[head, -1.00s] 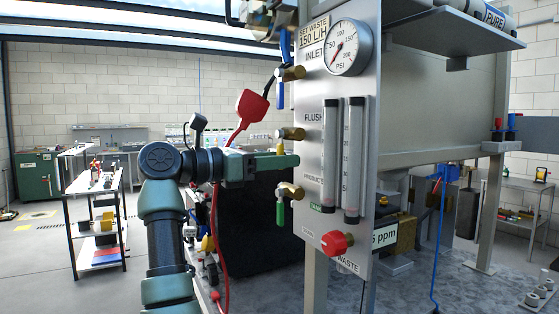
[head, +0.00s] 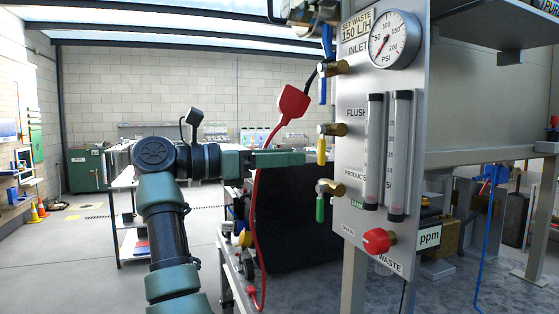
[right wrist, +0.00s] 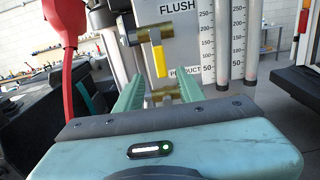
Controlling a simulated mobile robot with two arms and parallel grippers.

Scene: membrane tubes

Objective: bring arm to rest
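My right arm rises from the bottom of the head view and bends to the right at its dark round joint. Its green gripper (head: 300,158) points level at the valve panel (head: 352,150). The fingertips end just left of the yellow-handled flush valve (head: 321,150). In the right wrist view the two green fingers (right wrist: 160,84) stand apart with nothing held between them. The yellow valve handle (right wrist: 159,60) hangs beyond and above them, and a brass valve fitting shows behind the gap. My left gripper is not in view.
A red device (head: 293,101) hangs on a red cable (head: 262,200) close beside my right gripper. The panel carries a pressure gauge (head: 394,40), two flow tubes and a red waste knob (head: 377,241). A green-handled valve (head: 320,209) sits below. Open floor (head: 70,265) lies left.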

